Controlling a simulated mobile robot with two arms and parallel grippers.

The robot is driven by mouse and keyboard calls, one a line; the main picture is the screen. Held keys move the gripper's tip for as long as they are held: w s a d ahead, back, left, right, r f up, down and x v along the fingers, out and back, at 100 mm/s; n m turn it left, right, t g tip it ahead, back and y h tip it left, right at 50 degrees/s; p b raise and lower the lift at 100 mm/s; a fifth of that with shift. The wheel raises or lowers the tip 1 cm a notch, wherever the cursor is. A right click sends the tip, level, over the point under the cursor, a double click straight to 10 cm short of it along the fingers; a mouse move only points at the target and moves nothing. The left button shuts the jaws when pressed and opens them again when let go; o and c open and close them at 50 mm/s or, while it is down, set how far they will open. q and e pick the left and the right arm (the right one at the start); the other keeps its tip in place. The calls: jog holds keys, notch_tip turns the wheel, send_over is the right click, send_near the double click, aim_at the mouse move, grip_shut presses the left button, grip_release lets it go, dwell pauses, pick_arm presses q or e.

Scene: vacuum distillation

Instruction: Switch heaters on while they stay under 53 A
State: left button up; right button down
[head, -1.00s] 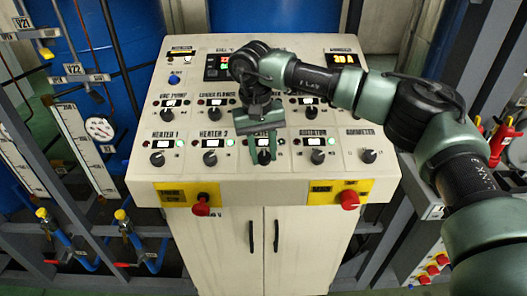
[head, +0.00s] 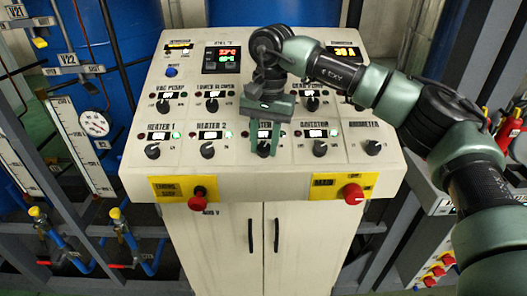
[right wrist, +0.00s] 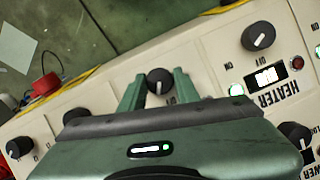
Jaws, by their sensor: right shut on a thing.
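My right gripper (head: 263,144) comes down over the panel, its green fingers shut on the heater 3 knob (head: 263,150). In the right wrist view the fingers (right wrist: 160,90) stand on either side of this black knob (right wrist: 159,77). The heater 1 knob (head: 152,151) and heater 2 knob (head: 207,150) are left of it. In the right wrist view the heater 2 green lamp (right wrist: 236,90) is lit and its red lamp (right wrist: 297,63) is dark. My gripper hides most of the heater 3 label and lamps. An amber display (head: 347,51) glows at upper right; its digits are blurred.
The agitator knob (head: 319,148) and ammeter knob (head: 374,148) stand close to the right of my gripper. Pipes and gauges (head: 93,123) stand at left.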

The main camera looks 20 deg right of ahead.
aim_at(274, 160)
jog(key=m+b, duration=0.3)
jog(key=shift+d+f+t+y, duration=0.2)
jog(key=shift+t+y, duration=0.1)
jog(key=shift+y, duration=0.1)
jog(key=shift+r+m+t+y+b, duration=0.2)
jog(key=shift+m+t+y+b, duration=0.3)
jog(key=shift+m+b, duration=1)
jog(key=c, duration=1)
grip_release()
jog(key=shift+c, duration=0.2)
jog(key=shift+s+r, duration=0.1)
jog(key=shift+d+r, duration=0.1)
jog(key=shift+r, duration=0.3)
jog(key=b+v, duration=0.1)
jog(key=v, duration=0.5)
jog(key=shift+r, duration=0.35)
